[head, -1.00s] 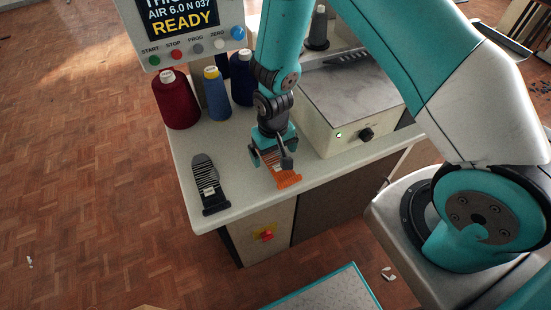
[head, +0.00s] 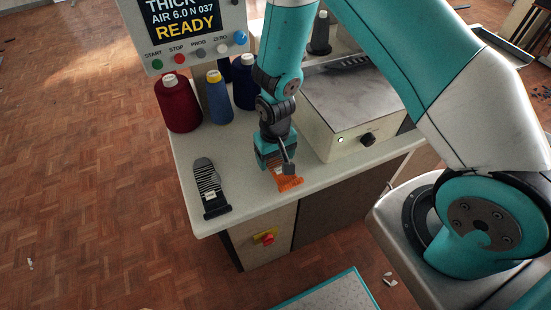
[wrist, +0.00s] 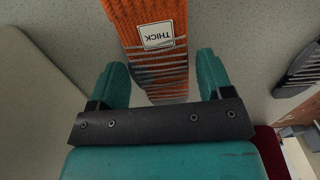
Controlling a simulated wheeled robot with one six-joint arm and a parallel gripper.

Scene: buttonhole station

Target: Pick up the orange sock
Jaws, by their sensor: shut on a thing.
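The orange sock (head: 289,183) lies on the worktop near its front edge, its upper part hidden under my gripper (head: 279,166). In the wrist view the orange sock (wrist: 150,22) has a white label reading THICK and grey stripes at the end near the gripper. My gripper (wrist: 163,80) is down at the worktop, with one teal finger on each side of the striped part, shut on the sock. The fingertip contact itself is hard to make out.
A boxy machine (head: 355,110) stands close to the right of my gripper.

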